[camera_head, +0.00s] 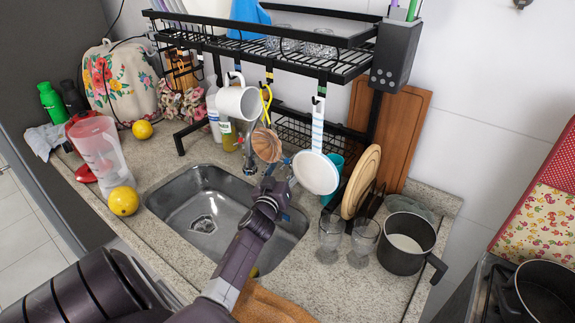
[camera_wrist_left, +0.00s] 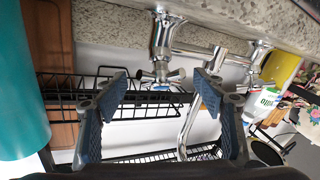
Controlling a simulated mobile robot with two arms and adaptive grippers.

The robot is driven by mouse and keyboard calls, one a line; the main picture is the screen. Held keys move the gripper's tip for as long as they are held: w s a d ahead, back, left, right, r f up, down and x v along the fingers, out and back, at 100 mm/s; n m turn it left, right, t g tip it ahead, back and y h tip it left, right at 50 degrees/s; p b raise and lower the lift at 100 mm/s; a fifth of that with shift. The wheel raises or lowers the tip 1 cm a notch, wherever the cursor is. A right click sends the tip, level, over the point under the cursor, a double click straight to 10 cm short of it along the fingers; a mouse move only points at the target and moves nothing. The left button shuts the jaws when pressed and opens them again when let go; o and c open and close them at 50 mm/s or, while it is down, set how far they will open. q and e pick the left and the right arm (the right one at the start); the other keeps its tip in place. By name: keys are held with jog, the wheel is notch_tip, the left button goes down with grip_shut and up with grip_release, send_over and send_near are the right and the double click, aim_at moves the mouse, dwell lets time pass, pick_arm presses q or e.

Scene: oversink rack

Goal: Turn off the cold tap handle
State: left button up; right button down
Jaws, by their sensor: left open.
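In the left wrist view, a chrome tap handle (camera_wrist_left: 162,75) with cross-shaped arms and a small blue mark appears between the fingers of my left gripper (camera_wrist_left: 162,84). The fingers are apart and hold nothing; I cannot tell how close they are to the handle. A second chrome valve (camera_wrist_left: 258,52) and the curved spout (camera_wrist_left: 190,125) show to its right. In the head view, my left gripper (camera_head: 279,176) reaches over the right back part of the steel sink (camera_head: 175,200). It hides most of the tap. My right gripper is not in view.
A black oversink rack (camera_head: 290,62) stands above, with a hanging white mug (camera_head: 238,100) and white pan (camera_head: 316,172) near my gripper. Two glasses (camera_head: 330,235) and a pot (camera_head: 403,245) stand on the right. A teal cup (camera_wrist_left: 22,90) is at left in the wrist view.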

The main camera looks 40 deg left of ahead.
pick_arm(q)
jog(key=shift+s, duration=0.1)
jog(key=v, duration=1.2)
